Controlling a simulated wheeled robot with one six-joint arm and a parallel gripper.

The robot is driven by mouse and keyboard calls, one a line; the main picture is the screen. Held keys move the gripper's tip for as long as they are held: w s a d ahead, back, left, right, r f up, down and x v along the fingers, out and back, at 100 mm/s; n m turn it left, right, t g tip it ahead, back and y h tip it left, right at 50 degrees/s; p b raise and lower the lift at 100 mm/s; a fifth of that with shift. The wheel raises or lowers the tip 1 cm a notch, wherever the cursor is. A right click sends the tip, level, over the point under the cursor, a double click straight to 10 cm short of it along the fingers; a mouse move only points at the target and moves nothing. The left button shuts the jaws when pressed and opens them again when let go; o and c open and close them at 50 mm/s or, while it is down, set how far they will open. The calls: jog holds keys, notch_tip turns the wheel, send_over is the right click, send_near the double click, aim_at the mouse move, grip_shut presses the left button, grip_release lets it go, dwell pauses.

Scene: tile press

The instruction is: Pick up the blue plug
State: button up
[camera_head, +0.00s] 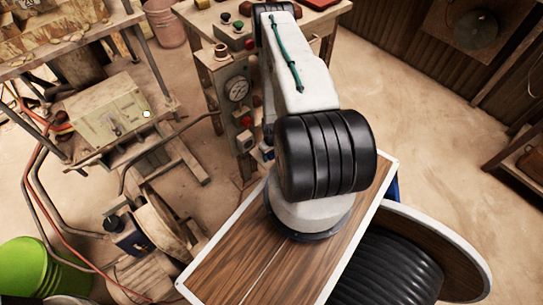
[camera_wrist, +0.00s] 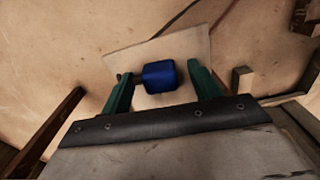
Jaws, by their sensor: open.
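The blue plug (camera_wrist: 159,77), a small rounded block, shows in the wrist view in front of a pale flat panel (camera_wrist: 190,45). My gripper (camera_wrist: 161,71) has two green fingers, spread apart. The plug appears between the fingertips, with a gap on each side. I cannot tell how far the plug is beyond the tips. In the head view my own arm hides my gripper, and I cannot make out the plug for certain.
In the head view a wooden control stand with a gauge (camera_head: 237,89) and coloured buttons stands beyond my arm. A worn machine with a pale box (camera_head: 108,112) and hoses is at the left. A green bucket (camera_head: 38,270) stands lower left. Floor is clear at the right.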

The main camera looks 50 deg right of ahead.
jog(key=c, duration=1.1)
jog(key=shift+r, duration=0.15)
